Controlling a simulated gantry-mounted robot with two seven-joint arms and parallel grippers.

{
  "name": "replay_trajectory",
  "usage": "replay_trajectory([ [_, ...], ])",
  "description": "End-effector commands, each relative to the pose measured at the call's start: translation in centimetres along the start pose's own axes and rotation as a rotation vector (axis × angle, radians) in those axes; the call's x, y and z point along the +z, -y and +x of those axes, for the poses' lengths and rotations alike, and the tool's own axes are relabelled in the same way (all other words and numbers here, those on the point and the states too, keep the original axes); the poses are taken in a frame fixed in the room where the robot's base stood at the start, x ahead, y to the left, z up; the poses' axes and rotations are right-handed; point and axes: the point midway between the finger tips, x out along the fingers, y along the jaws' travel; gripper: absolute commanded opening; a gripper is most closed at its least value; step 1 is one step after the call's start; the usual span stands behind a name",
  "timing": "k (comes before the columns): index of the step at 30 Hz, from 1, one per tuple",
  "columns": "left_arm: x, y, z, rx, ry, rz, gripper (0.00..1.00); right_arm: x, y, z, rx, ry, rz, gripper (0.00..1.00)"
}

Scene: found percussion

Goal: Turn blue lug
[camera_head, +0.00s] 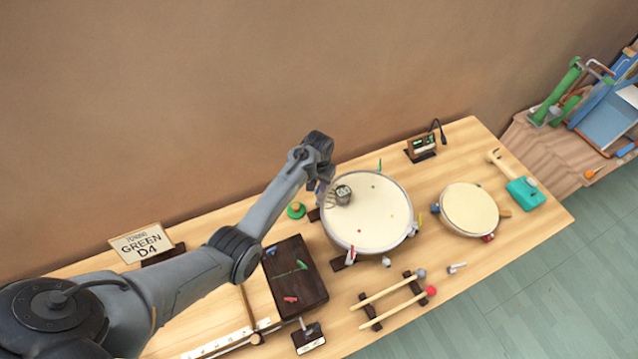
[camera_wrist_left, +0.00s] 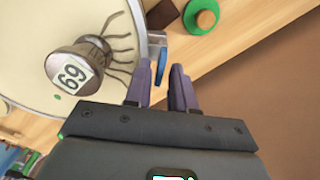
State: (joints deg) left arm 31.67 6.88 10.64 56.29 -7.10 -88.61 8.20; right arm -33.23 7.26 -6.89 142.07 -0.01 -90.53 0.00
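The large drum (camera_head: 368,225) lies on the wooden table with coloured lugs around its rim. A blue lug (camera_wrist_left: 161,68) shows in the left wrist view at the drum's edge, beside a grey metal bracket. My left gripper (camera_wrist_left: 162,80) is open, with its two purple-grey fingers apart and the blue lug just ahead of the gap between their tips. I cannot tell whether a finger touches it. In the head view my left gripper (camera_head: 322,190) is over the drum's upper-left rim and hides the blue lug. My right gripper is not in view.
A green knob (camera_head: 296,210) stands left of the drum. A dark box (camera_head: 296,279), mallets (camera_head: 390,291) and a smaller drum (camera_head: 469,207) are around it.

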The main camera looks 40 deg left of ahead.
Motion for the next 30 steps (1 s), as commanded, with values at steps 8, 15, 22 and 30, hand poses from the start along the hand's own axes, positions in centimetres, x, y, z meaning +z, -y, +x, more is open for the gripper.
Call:
replay_trajectory([
  [8,0.0,0.0,0.0,0.0,0.0,0.0,0.0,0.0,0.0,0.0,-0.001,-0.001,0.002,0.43],
  [15,0.0,0.0,-0.1,0.0,0.0,0.013,0.0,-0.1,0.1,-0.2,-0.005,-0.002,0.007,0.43],
  [22,0.0,0.0,-0.2,-0.001,0.001,0.099,0.0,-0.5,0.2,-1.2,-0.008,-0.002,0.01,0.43],
  [30,0.0,-0.1,-0.4,-0.001,0.001,0.311,0.0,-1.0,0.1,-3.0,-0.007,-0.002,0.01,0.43],
])
